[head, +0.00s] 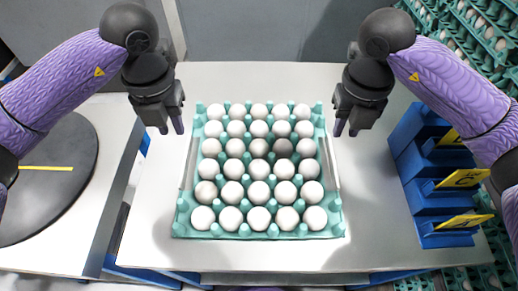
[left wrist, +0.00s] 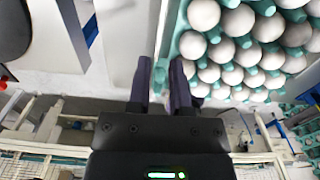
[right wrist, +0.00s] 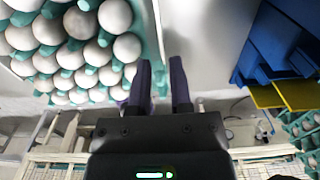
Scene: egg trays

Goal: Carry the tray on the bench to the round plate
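The teal egg tray (head: 258,235), filled with rows of white eggs and one greyer egg, lies on the white bench (head: 380,225). The dark round plate (head: 72,150) is on a separate surface at the left. My left gripper (head: 170,126) is at the tray's far left side, open and empty; its fingers (left wrist: 160,85) show a gap beside the tray edge (left wrist: 172,50). My right gripper (head: 346,129) is at the far right side, also open and empty; its fingers (right wrist: 162,85) show a gap beside the tray. Whether any finger touches the tray cannot be told.
A blue stepped rack (head: 420,190) with yellow labels stands on the bench at the right. Stacked egg trays (head: 490,40) are at the upper right. A gap separates the bench from the left surface. Bench in front of the tray is clear.

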